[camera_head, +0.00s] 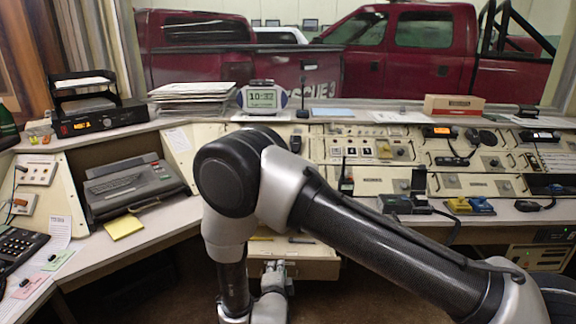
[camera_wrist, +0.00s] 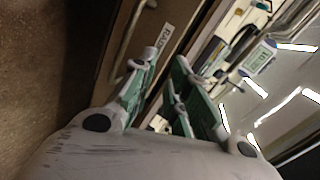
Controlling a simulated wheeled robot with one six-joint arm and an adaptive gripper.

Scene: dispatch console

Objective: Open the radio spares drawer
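The drawer (camera_head: 318,269) under the middle of the console stands pulled out, and loose items show inside it, partly hidden by my arm. In the wrist view its front carries a label (camera_wrist: 165,39) starting "RAD"; the rest is hidden. A metal bar handle (camera_wrist: 127,38) runs along the front. My gripper (camera_head: 279,268) is at the drawer's front, left of its middle. In the wrist view the green-padded fingers (camera_wrist: 166,62) are apart, with the drawer's front edge seen beyond the gap. The handle shows left of the fingers; I cannot tell whether they touch it.
The console desk (camera_head: 185,208) curves around, with a grey typewriter-like machine (camera_head: 132,187), a yellow note pad (camera_head: 124,227) and a phone (camera_head: 17,245) at left. Radios and a yellow device (camera_head: 459,205) stand at right. The floor beneath the left desk is dark.

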